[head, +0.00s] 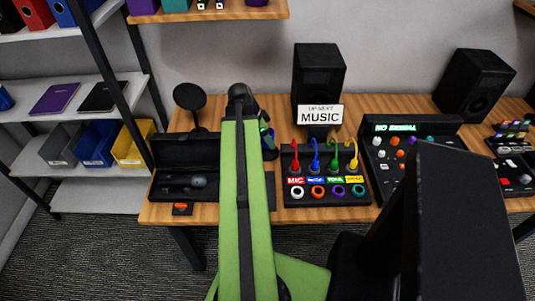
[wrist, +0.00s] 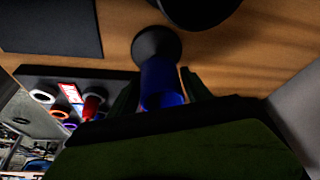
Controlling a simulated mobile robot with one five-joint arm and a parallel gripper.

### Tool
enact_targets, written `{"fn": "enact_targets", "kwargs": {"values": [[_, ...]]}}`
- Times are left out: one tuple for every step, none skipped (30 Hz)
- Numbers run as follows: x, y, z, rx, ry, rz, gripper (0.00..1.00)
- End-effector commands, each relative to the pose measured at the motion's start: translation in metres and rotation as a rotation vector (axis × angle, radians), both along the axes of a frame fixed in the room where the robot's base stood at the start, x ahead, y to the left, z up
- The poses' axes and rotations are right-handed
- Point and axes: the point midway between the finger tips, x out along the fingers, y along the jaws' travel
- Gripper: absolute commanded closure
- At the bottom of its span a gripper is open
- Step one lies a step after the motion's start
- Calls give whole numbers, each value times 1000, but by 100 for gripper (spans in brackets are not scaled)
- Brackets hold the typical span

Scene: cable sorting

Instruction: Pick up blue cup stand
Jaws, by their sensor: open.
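The blue cup stand (wrist: 160,82) shows in the wrist view as a blue cylinder with a round black part at its far end. My gripper (wrist: 160,92) is open, with one dark green finger on each side of the blue cylinder. I cannot tell whether either finger touches it. The near end of the cylinder is partly hidden by the dark gripper body. In the head view, my green arm covers most of this spot on the table, and the stand cannot be made out clearly.
The cable board (head: 326,190) with coloured plugs and rings lies right of my arm, by the MUSIC sign (head: 320,114). An open black case (head: 184,182) and a round black disc on a stand (head: 190,97) are to the left. Speakers (head: 319,72) stand behind on the wooden table (head: 160,212).

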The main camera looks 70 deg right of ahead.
Motion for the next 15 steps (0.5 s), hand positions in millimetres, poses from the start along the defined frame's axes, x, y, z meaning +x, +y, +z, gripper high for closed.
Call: {"fn": "enact_targets", "kwargs": {"values": [[-3,-5,-18,0,0,-2,43],[-5,-6,-23,0,0,-3,43],[-7,-8,-29,-1,-1,-3,43],[-8,-9,-32,-1,-1,-2,43],[-9,-9,-33,-1,-1,-2,43],[-9,-10,-34,0,0,-1,43],[-9,-10,-33,-1,-1,-1,43],[-9,-10,-32,-1,-1,-1,43],[-9,-10,-30,-1,-1,0,43],[-9,-10,-30,-1,-1,0,43],[-9,-10,-30,-1,-1,0,43],[-9,-10,-30,-1,-1,0,44],[-9,-10,-30,-1,-1,0,48],[-9,-10,-30,-1,-1,0,52],[-9,-10,-30,-1,-1,0,57]]}}
